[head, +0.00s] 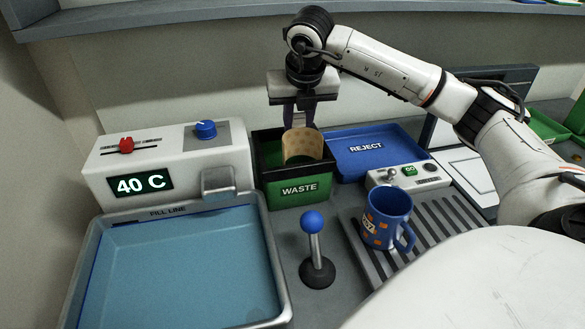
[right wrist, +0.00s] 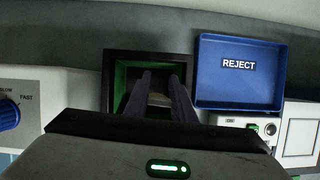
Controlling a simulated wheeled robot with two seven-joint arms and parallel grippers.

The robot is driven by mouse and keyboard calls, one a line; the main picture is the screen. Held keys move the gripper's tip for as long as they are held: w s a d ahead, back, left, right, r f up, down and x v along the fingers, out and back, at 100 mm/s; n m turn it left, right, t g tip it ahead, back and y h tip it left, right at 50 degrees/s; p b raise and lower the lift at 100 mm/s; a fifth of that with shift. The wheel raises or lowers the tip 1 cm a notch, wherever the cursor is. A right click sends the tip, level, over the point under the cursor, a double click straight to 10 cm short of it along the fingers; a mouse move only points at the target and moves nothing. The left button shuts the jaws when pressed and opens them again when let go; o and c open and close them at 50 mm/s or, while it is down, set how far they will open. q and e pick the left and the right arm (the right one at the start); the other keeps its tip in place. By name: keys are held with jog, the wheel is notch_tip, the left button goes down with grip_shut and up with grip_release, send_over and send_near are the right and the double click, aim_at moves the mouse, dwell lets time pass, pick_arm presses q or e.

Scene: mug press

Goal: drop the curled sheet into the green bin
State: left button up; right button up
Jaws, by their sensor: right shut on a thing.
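The curled sheet (head: 303,147) is tan with faint spots. My right gripper (head: 300,122) points down and is shut on its upper edge. The sheet is over the mouth of the green bin (head: 298,189), labelled WASTE, and its lower part seems to reach down to the front rim. In the right wrist view the fingers (right wrist: 162,86) reach over the bin opening, with a bit of the sheet (right wrist: 160,100) between them. The bin's green inner wall (right wrist: 119,85) shows at left. My left gripper is not in view.
A blue REJECT tray (head: 375,161) stands right of the bin. A heater box (head: 170,165) reading 40 C stands left, behind a water basin (head: 185,270). A blue-knobbed lever (head: 313,240) and a blue mug (head: 384,217) on a slatted rack are in front.

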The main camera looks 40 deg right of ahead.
jog(key=o, duration=0.9)
jog(key=shift+o, duration=0.2)
jog(key=shift+r, duration=0.1)
jog(key=v, duration=1)
jog(key=shift+r, duration=0.1)
